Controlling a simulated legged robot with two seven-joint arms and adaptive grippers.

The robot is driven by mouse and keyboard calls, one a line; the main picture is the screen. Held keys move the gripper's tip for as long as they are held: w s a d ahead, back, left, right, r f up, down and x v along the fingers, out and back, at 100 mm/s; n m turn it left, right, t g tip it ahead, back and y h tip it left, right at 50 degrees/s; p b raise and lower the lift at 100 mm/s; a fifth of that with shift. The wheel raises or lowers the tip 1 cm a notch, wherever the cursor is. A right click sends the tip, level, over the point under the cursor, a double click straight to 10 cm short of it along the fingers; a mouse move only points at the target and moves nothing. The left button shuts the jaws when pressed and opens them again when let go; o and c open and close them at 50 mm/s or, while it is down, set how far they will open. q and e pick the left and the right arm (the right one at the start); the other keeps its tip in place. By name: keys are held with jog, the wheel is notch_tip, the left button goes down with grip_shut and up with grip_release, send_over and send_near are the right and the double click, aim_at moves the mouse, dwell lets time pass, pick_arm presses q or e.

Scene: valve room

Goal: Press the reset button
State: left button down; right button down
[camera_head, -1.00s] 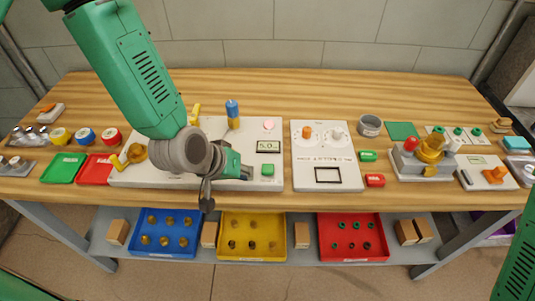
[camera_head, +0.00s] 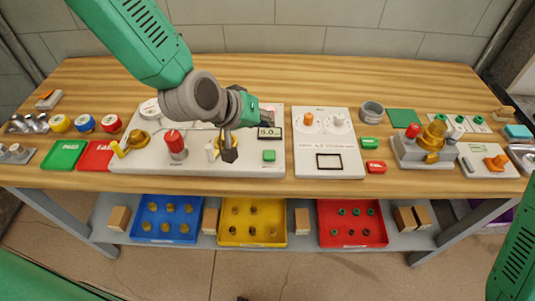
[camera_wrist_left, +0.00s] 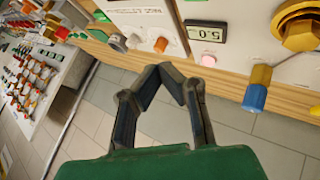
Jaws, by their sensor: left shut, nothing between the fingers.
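In the left wrist view a round pink button (camera_wrist_left: 209,60) sits beside the display (camera_wrist_left: 205,31). No reset label is legible, so I cannot tell which button is the reset. My left gripper (camera_head: 268,115) hovers over the panel's back right part near the display and largely covers the pink button in the head view. Its fingers (camera_wrist_left: 170,68) are shut and empty, with the tips appearing left of the pink button in the wrist view. My right gripper is out of view.
A blue-tipped handle (camera_wrist_left: 256,90) stands close to the left gripper. A red knob (camera_head: 175,142) and yellow lever (camera_head: 118,149) rise from the panel. A second panel (camera_head: 328,140) stands to the right. Bare wood (camera_head: 300,88) lies behind the panels.

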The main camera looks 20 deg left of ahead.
aim_at(270, 154)
pick_arm(q)
jog(key=f+b, duration=0.1)
jog(key=f, duration=0.1)
jog(key=f+b, duration=0.2)
jog(key=d+f+b, duration=0.1)
jog(key=f+b, duration=0.1)
jog(key=f, duration=0.1)
jog(key=shift+a+f+b, duration=0.1)
jog(key=shift+f+b, duration=0.2)
jog(key=shift+f, duration=0.05)
jog(key=shift+a, duration=0.3)
jog(key=shift+d, duration=0.35)
jog(key=shift+a, duration=0.25)
jog(key=shift+d+f, duration=0.1)
jog(key=shift+d+f, duration=0.15)
jog(key=shift+f, duration=0.05)
